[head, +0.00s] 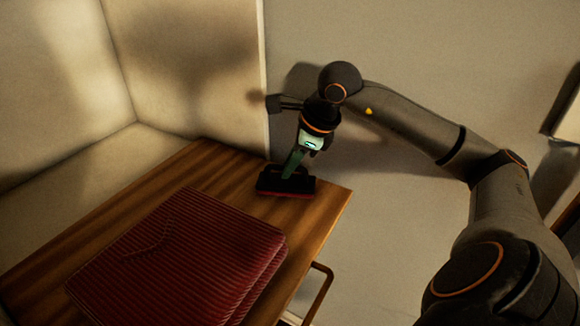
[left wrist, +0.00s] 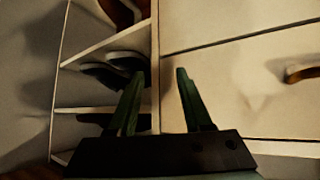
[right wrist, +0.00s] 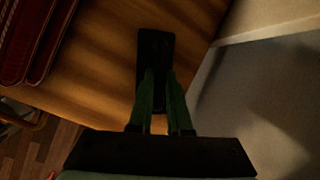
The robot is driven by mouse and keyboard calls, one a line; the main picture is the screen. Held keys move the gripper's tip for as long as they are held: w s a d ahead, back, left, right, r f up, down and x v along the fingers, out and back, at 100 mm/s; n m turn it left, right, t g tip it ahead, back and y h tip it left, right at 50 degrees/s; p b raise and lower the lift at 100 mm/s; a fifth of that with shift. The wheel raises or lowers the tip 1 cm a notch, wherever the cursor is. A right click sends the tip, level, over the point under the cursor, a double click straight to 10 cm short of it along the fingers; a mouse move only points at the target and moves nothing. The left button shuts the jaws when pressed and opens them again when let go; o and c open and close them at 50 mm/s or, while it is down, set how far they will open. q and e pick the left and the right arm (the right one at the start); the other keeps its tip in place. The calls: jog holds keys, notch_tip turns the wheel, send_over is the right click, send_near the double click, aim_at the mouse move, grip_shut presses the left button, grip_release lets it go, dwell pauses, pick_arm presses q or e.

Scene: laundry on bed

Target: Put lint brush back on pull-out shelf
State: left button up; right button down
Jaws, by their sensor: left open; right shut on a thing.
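The lint brush (head: 287,184) is black with a red lower edge and sits at the right back corner of the wooden pull-out shelf (head: 322,205). In the right wrist view the brush (right wrist: 155,52) reaches out past the fingertips. My right gripper (head: 292,168) comes down from above and is shut on the brush; its fingers (right wrist: 159,85) hide part of it. The brush looks to be on or just above the wood; I cannot tell which. My left gripper (left wrist: 155,75) is open and empty in front of white cabinetry, and is not in the head view.
A folded dark red ribbed cloth (head: 180,260) covers the front of the shelf; it also shows in the right wrist view (right wrist: 35,40). A handle (head: 320,290) is on the shelf's right edge. White walls rise behind. The left wrist view shows shoe cubbies (left wrist: 105,110).

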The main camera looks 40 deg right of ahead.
jog(key=shift+f, duration=0.15)
jog(key=shift+f, duration=0.2)
jog(key=c, duration=0.9)
grip_release()
jog(key=shift+r, duration=0.1)
jog(key=shift+o, duration=0.2)
jog(key=shift+r, duration=0.45)
jog(key=v, duration=1.1)
jog(key=shift+s+r+p, duration=0.2)
jog(key=shift+s+p, duration=0.05)
jog(key=shift+p, duration=0.2)
